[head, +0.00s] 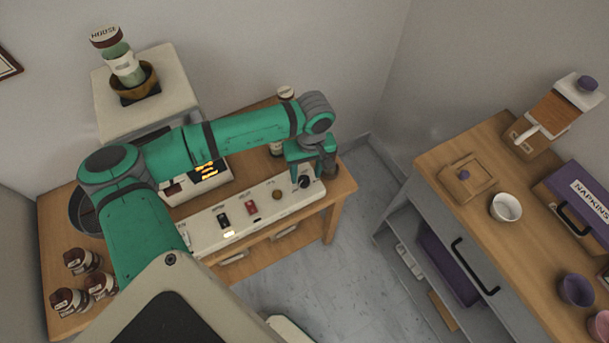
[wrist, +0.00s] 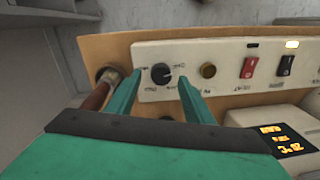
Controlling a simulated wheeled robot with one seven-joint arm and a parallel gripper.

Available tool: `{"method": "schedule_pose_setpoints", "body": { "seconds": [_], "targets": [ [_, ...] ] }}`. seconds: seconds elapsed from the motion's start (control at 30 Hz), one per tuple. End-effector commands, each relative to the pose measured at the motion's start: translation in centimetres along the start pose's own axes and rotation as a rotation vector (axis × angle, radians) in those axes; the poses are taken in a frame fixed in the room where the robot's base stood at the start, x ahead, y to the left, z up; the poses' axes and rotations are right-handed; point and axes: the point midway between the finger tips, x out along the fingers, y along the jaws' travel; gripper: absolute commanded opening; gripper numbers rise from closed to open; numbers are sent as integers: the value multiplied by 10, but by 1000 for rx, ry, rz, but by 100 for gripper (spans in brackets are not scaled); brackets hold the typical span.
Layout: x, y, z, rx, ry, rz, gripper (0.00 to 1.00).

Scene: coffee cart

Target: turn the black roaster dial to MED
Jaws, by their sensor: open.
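The black roaster dial (wrist: 161,73) sits at one end of the cream control panel (wrist: 215,58) in the wrist view, with small labels around it that are too blurred to read. In the head view the dial (head: 304,182) shows at the panel's right end, just by my gripper (head: 308,172). In the wrist view my gripper (wrist: 158,84) is open, its two green fingers on either side of the dial in the picture. I cannot tell whether the fingers touch it. A white pointer mark on the dial is faint.
A brass button (wrist: 208,70), a red switch (wrist: 249,67) and a black switch (wrist: 285,65) line the panel. A brown-capped jar (wrist: 103,88) stands close beside the left finger. A lit display (head: 207,170) is behind the panel. A second counter (head: 440,160) stands to the right.

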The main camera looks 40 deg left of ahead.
Motion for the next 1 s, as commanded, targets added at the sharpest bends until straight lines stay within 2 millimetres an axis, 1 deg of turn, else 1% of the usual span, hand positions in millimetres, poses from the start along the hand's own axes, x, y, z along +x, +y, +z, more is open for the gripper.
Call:
{"method": "schedule_pose_setpoints", "body": {
  "seconds": [0.03,0.1,0.2,0.33,0.57,0.67,0.7,0.73,0.77,1.0],
  "targets": [
    [7,-1,0,-3,-1,-1,47],
    [14,-3,-2,-7,-2,0,47],
    [22,-3,-2,-8,-1,0,47],
    [26,-4,-2,-8,0,1,47],
    [26,-3,-2,-7,0,1,47],
    [26,-2,-2,-5,0,1,26],
    [26,-2,-2,-5,0,1,16],
    [26,-2,-2,-5,0,1,9],
    [26,-2,-2,-5,0,1,6],
    [26,-2,-1,8,0,1,6]
  ]
}}
